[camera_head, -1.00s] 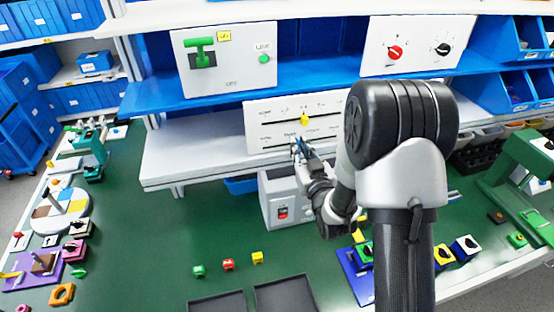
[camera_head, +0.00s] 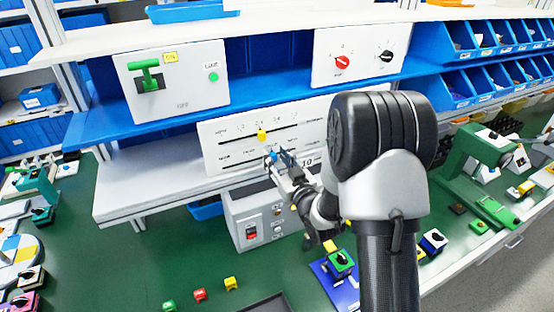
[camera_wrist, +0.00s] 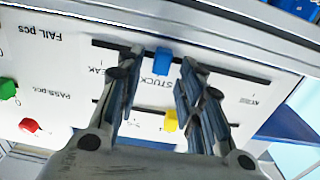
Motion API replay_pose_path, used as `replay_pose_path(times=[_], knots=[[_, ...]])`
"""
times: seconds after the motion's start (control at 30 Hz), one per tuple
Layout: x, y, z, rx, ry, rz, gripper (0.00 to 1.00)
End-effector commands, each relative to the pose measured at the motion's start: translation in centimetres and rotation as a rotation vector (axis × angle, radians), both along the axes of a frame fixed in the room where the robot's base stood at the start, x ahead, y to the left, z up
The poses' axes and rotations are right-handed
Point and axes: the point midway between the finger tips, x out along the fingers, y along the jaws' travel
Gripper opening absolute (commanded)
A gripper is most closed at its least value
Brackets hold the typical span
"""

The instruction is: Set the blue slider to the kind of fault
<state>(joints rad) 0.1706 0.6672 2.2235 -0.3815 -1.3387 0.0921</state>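The white slider panel (camera_head: 222,140) stands under the blue shelf and has two dark slots. A yellow slider (camera_head: 262,134) sits in the upper slot. The blue slider (camera_head: 271,157) is in the lower slot, partly hidden by my gripper (camera_head: 279,161). The wrist view shows the panel turned about, with the blue slider (camera_wrist: 162,60) beside the word STUCK and the yellow slider (camera_wrist: 171,121) below it. My gripper (camera_wrist: 159,62) has its fingers apart, one on each side of the blue slider, with visible gaps. Part of the panel's right is hidden by my arm.
A grey box with a red switch (camera_head: 252,233) stands below the panel. Above are a panel with a green lever (camera_head: 150,77) and one with red and black knobs (camera_head: 342,62). Small cubes (camera_head: 200,295) lie on the green bench.

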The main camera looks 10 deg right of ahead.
Motion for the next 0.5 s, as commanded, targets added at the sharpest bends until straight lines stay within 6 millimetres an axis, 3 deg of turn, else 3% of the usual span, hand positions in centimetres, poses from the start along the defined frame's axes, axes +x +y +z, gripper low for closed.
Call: replay_pose_path(times=[0.27, 0.5], knots=[[-0.3, -0.1, -0.1, 0.0, 0.002, -0.001, 0.35], [-3.7, -0.8, -0.1, 0.0, 0.003, -0.002, 0.35]])
